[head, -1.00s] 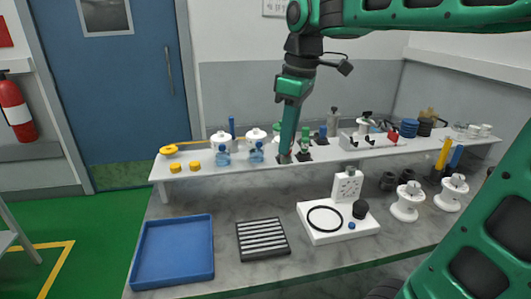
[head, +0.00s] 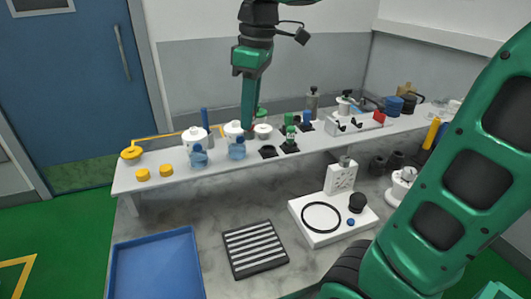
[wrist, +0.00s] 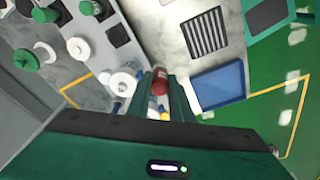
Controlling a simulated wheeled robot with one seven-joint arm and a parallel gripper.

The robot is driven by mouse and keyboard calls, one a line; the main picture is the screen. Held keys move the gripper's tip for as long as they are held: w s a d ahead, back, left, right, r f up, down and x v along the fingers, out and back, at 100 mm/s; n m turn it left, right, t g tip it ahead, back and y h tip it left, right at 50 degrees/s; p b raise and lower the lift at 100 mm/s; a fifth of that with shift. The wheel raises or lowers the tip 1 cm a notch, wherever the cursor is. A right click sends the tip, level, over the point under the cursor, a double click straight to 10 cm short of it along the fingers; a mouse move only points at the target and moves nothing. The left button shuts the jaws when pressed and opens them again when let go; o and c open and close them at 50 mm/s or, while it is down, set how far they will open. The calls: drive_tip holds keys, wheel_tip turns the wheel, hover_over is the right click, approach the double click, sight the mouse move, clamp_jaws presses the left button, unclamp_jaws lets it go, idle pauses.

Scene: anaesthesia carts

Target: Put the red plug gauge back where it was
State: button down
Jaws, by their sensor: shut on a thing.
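My gripper (wrist: 158,86) is shut on the red plug gauge (wrist: 158,78), whose red rounded end shows between the fingers in the wrist view. In the head view my gripper (head: 249,130) hangs over the raised shelf, in front of the white lidded jars, and the gauge is mostly hidden. An empty black square base (head: 268,153) is on the shelf just right of the fingertips; it also shows in the wrist view (wrist: 118,35). Beside it stands a green plug gauge (head: 290,140) in its base, with a blue plug gauge (head: 307,118) behind.
White jars (head: 195,138) and blue-capped bottles (head: 237,150) stand close to my gripper. Yellow pieces (head: 131,153) lie at the shelf's left end. A white fixture (head: 350,125) stands to the right. A blue tray (head: 155,265) and a slotted black rack (head: 255,250) lie on the lower counter.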

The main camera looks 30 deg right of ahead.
drive_tip(key=shift+w+d+f, duration=1.1)
drive_tip(key=shift+d+f, duration=0.45)
drive_tip(key=shift+f, duration=0.3)
drive_tip(key=shift+w+d+f, duration=1.1)
drive_tip(key=shift+d+f, duration=0.5)
drive_tip(key=shift+f, duration=0.2)
drive_tip(key=shift+w+d+f, duration=1.1)
drive_tip(key=shift+d+f, duration=0.45)
drive_tip(key=shift+f, duration=0.3)
drive_tip(key=shift+f, duration=0.1)
drive_tip(key=c, duration=1.6)
unclamp_jaws()
